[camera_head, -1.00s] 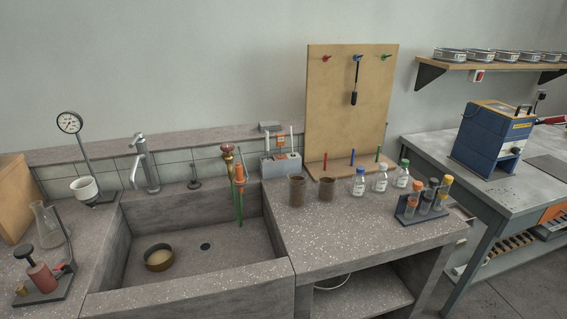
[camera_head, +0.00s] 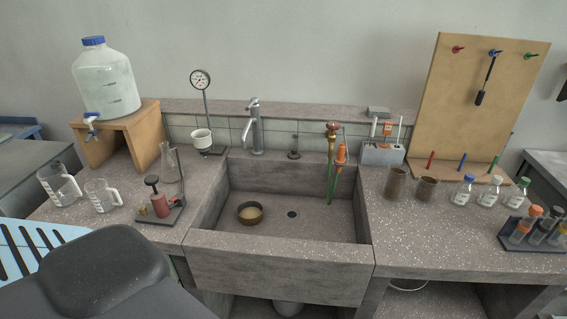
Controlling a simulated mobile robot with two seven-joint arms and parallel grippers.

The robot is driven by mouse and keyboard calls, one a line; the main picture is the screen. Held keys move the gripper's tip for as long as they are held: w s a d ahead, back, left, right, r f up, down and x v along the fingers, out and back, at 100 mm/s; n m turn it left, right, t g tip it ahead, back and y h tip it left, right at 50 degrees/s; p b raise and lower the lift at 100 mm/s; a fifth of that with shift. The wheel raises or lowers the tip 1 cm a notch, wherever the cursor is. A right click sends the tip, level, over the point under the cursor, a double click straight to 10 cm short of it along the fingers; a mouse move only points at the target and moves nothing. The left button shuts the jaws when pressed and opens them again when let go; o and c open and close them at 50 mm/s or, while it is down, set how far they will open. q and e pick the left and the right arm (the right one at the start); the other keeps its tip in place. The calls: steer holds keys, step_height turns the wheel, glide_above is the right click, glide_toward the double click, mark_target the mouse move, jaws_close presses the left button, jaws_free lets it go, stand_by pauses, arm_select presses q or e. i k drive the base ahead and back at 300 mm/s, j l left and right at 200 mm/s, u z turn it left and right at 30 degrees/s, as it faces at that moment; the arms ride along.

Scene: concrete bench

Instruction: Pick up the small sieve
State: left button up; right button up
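A small round brass-coloured sieve (camera_head: 250,213) with a pale, light-toned inside sits on the floor of the stone sink (camera_head: 280,273), left of the drain. It looks upright, with its open side up. Nothing touches it but the sink floor. Neither of my grippers shows; only a dark part of my own body is at the lower left.
The tap (camera_head: 254,130) stands behind the sink. Brown cups (camera_head: 396,184) and bottles (camera_head: 463,190) stand right.

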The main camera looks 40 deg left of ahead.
mark_target(250, 213)
steer(key=u, duration=1.45)
steer(key=j+z, duration=0.3)
steer(key=z, duration=0.15)
steer(key=j+z, duration=0.45)
steer(key=l, duration=0.1)
